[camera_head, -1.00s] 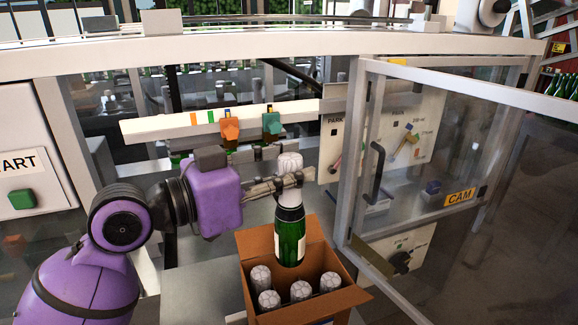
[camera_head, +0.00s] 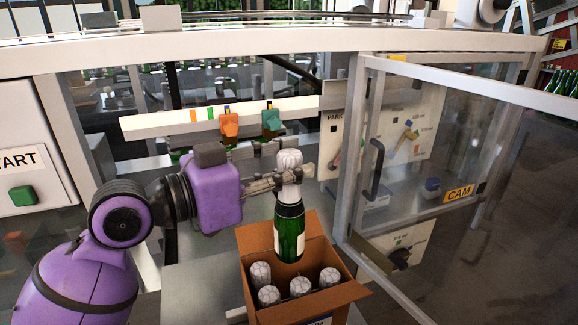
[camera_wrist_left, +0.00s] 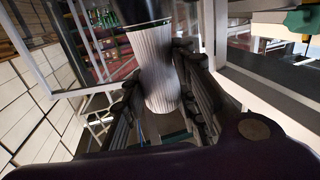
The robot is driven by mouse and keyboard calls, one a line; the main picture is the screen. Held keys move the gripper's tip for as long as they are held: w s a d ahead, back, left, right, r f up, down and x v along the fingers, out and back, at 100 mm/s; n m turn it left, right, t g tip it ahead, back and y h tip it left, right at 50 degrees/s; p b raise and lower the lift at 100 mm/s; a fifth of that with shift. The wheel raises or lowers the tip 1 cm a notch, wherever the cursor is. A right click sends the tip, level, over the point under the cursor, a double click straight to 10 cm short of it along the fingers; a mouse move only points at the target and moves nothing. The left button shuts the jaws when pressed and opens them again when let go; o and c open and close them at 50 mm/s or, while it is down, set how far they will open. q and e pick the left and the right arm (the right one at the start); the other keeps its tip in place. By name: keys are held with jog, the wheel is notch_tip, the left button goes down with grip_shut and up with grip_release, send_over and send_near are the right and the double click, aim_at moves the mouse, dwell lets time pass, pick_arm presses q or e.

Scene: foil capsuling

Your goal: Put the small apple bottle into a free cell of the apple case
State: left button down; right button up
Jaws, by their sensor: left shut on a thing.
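The small apple bottle (camera_head: 290,232) is dark green with a pale label and a white foil neck. It hangs upright over the back part of the cardboard apple case (camera_head: 325,305). My left gripper (camera_head: 292,178) is shut around its foil neck. In the left wrist view the white pleated foil (camera_wrist_left: 158,75) sits between the two fingers of the gripper (camera_wrist_left: 160,110). The case is open and holds several foil-topped bottles (camera_head: 299,287) in its front and left cells. The bottle's base is near the rim level; whether it is inside a cell cannot be told. My right gripper is not visible.
A glass door with a metal frame (camera_head: 365,150) and black handle (camera_head: 375,168) stands open right of the case. Behind is a white rail (camera_head: 180,125) with orange (camera_head: 229,124) and teal (camera_head: 271,122) clamps. A START panel (camera_head: 22,170) is at left.

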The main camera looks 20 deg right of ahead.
pick_arm(q)
jog(key=shift+r, duration=0.1)
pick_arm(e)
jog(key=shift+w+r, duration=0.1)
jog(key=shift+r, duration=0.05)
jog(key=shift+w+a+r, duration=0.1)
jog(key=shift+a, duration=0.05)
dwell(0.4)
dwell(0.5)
